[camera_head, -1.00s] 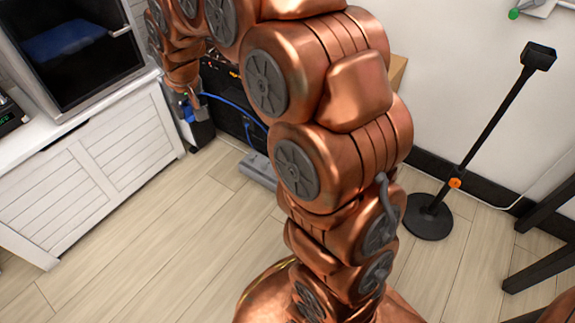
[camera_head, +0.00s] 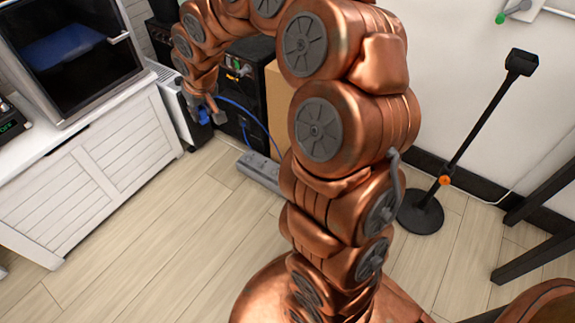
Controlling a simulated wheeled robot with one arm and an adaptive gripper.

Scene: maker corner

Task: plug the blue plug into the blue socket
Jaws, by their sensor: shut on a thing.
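My gripper (camera_head: 207,108) is at the upper left of the head view, low in front of the white cabinet's right end and left of a black unit. It is shut on the blue plug (camera_head: 204,117), small and partly covered by the fingers. A blue cable (camera_head: 240,106) runs from the plug to the right across the black unit's front and drops towards a grey power strip (camera_head: 258,170) on the floor. I cannot make out the blue socket.
The black unit (camera_head: 236,88) has small coloured fittings on its face. A cardboard box (camera_head: 279,105) stands right of it, partly behind my arm. A black stand (camera_head: 421,212) and dark table legs are at the right. The wooden floor (camera_head: 150,245) in front is clear.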

